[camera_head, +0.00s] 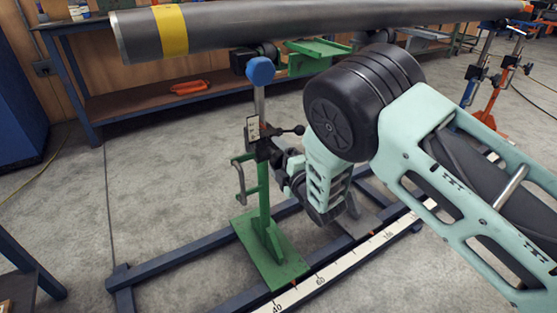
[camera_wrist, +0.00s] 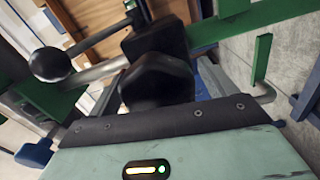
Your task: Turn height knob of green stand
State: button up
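The green stand (camera_head: 263,205) stands upright on its flat green base plate, left of my arm in the head view. A black clamp block (camera_head: 262,148) sits on its post, with a metal rod above. A black ball-ended lever (camera_head: 298,130) points right from the clamp. In the wrist view, the ball (camera_wrist: 50,64) is at left, the clamp block (camera_wrist: 155,40) at top and the green post (camera_wrist: 250,25) at right. My gripper (camera_head: 287,170) is close beside the clamp, right of the post. A dark rounded part (camera_wrist: 157,80) fills the wrist view's middle; knob and fingers are hard to separate, and the fingertips are hidden.
A long grey pipe (camera_head: 300,17) with a yellow band runs overhead. A blue part (camera_head: 261,70) tops the stand's rod below it. Blue floor rails (camera_head: 190,247) and a white scale strip (camera_head: 335,269) lie around the base. A workbench (camera_head: 140,103) stands behind.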

jog(key=shift+s, duration=0.15)
jog(key=p+v, duration=0.2)
jog(key=v, duration=1.5)
jog(key=shift+s+d, duration=0.1)
jog(key=shift+d, duration=0.05)
